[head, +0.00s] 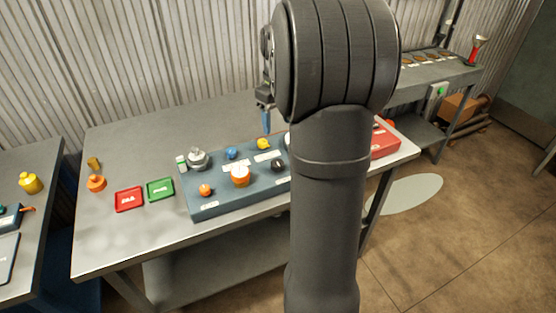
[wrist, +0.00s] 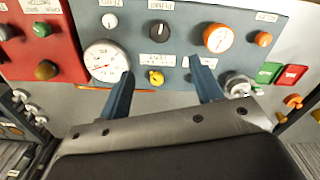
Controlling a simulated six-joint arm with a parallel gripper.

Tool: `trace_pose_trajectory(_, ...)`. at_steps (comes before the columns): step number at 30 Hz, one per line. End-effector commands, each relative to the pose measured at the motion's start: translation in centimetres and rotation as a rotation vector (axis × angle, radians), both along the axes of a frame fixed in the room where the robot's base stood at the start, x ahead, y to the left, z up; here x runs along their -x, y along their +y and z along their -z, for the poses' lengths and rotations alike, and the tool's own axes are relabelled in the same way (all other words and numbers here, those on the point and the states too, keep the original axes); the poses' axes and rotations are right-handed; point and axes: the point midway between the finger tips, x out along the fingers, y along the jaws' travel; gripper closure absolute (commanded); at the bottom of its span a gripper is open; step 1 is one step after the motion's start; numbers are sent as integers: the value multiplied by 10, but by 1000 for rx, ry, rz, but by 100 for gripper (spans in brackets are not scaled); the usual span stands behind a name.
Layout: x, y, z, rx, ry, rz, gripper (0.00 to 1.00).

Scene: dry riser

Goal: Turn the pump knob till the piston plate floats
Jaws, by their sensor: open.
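A grey round fitting (head: 198,158) stands at the back left corner; I cannot make out a piston plate. My gripper (wrist: 161,67) is open and empty. In the wrist view the yellow knob (wrist: 156,76) appears between its fingers; whether they touch it is unclear. My arm hides the panel's right part.
The panel also bears a black knob (wrist: 158,29), a white gauge (wrist: 105,60), an orange gauge (wrist: 217,38) and a small orange knob (wrist: 263,38). A red box (head: 385,143) stands right; red (head: 129,199) and green (head: 160,189) trays lie left. The table's left side is mostly clear.

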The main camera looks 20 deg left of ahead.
Motion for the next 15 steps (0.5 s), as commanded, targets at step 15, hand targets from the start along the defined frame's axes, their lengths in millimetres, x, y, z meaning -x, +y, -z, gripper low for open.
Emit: trace_pose_trajectory(15,0,-1,113,3,4,3,41)
